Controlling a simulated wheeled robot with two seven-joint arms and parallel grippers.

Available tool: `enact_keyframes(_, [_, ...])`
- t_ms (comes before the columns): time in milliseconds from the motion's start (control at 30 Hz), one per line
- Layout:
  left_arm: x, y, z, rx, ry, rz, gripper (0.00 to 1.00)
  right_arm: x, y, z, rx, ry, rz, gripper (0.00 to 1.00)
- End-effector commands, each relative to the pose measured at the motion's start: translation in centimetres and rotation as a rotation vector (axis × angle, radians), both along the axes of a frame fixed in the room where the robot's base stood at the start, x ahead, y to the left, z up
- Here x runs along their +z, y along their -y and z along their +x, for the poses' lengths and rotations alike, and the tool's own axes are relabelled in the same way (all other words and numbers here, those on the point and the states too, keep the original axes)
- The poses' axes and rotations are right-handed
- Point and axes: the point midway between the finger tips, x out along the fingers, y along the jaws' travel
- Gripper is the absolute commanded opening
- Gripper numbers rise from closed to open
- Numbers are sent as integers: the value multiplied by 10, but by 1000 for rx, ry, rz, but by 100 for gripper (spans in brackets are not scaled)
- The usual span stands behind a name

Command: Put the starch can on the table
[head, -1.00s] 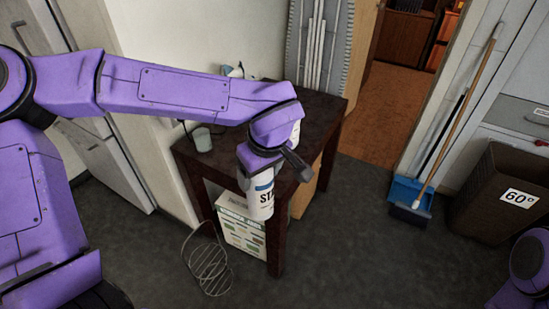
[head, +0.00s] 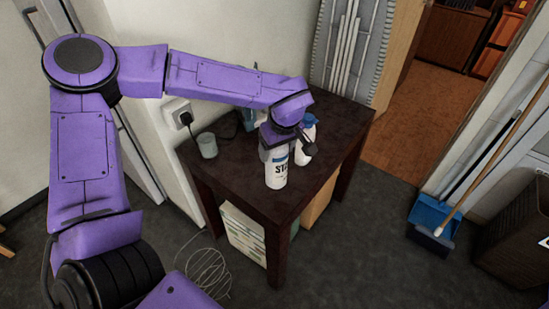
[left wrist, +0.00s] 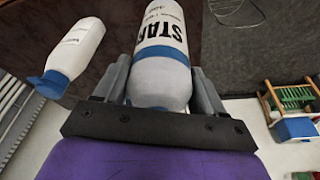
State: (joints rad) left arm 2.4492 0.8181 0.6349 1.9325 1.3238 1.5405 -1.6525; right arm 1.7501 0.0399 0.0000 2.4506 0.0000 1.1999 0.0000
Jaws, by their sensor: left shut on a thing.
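The starch can (head: 276,170) is white with a blue band and dark letters. My left gripper (head: 284,142) is shut on its upper part and holds it upright, over the near part of the dark brown table (head: 250,190). I cannot tell whether the can's base touches the tabletop. In the left wrist view the can (left wrist: 162,70) sits between the fingers of my left gripper (left wrist: 160,88), its label facing up in the picture. My right gripper is not in view.
A white bottle with a blue cap (left wrist: 75,48) stands close beside the can. A cup (head: 207,146) stands at the table's left, near a wall socket (head: 181,116). Boxes (head: 242,235) sit under the table. The tabletop's front left is clear.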

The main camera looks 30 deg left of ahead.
Motion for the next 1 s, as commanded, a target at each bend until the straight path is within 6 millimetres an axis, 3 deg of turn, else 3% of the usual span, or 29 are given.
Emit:
enact_keyframes(100, [-23, -13, 12, 0, -4, 0, 0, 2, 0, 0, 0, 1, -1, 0])
enact_keyframes(333, [-48, -27, 26, -2, -4, 1, 0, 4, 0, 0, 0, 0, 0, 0])
enact_keyframes(500, [-75, -25, 26, -7, -2, 1, 0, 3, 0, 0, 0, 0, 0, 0])
enact_keyframes(867, [-79, -25, 26, -6, -1, 0, 0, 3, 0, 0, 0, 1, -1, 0])
enact_keyframes(900, [-80, -25, 26, -6, -2, 0, 73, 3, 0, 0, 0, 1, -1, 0])
enact_keyframes(967, [-80, -25, 26, -6, -2, 0, 93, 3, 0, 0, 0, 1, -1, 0])
enact_keyframes(1000, [-80, -25, 26, -5, -2, 0, 95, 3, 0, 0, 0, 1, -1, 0])
